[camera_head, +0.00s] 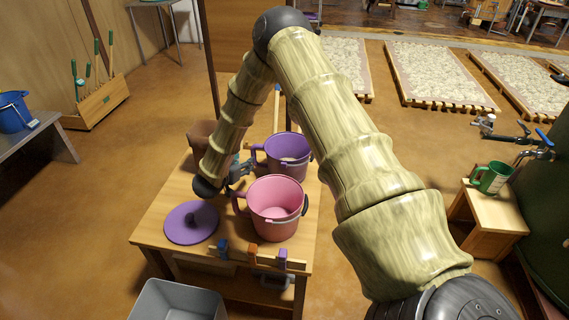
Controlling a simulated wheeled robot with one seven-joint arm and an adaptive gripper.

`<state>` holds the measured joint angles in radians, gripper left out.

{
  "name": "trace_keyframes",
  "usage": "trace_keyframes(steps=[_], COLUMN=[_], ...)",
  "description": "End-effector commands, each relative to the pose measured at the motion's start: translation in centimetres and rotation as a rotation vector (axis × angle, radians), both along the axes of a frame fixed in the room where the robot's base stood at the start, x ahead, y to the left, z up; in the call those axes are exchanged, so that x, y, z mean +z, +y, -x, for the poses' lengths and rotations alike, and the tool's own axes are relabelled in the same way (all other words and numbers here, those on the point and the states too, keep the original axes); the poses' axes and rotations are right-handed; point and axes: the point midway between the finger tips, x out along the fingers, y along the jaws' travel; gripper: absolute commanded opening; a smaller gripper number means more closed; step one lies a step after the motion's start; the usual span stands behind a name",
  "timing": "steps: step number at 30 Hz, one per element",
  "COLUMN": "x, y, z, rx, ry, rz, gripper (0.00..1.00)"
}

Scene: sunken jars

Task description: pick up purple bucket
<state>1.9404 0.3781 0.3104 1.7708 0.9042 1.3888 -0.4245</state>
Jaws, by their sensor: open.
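The purple bucket (301,168) stands upright toward the back right of the wooden table, with its handle on its left side. A pink bucket (275,222) stands in front of it and hides part of its lower side. My gripper (246,168) is low over the table, left of the purple bucket and close to its handle. It is open and looks empty. The pink bucket and my arm partly cover it, so I cannot tell whether a finger touches the handle.
A purple lid (181,224) lies at the table's front left. A brown pot (199,132) stands behind my wrist. Small coloured clips (252,252) line the table's front edge (205,259). A grey bin (175,304) stands below in front. A green mug (492,179) sits on a stool at right.

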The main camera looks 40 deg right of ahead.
Motion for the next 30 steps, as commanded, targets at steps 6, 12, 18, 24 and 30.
trace_keyframes(steps=[6,12,18,24,30], x=[-1.1,-1.8,-2.3,-3.4,-3.8], y=[-2.3,-3.8,-4.9,-7.0,-8.2], z=[-1.3,-2.1,-2.7,-3.8,-4.6], rx=[-0.002,0.0,-0.001,-0.002,0.001], ry=[-0.001,0.0,-0.001,0.0,0.0], rz=[0.001,0.0,0.001,0.0,0.0], gripper=[0.44,0.44,0.44,0.44,0.44])
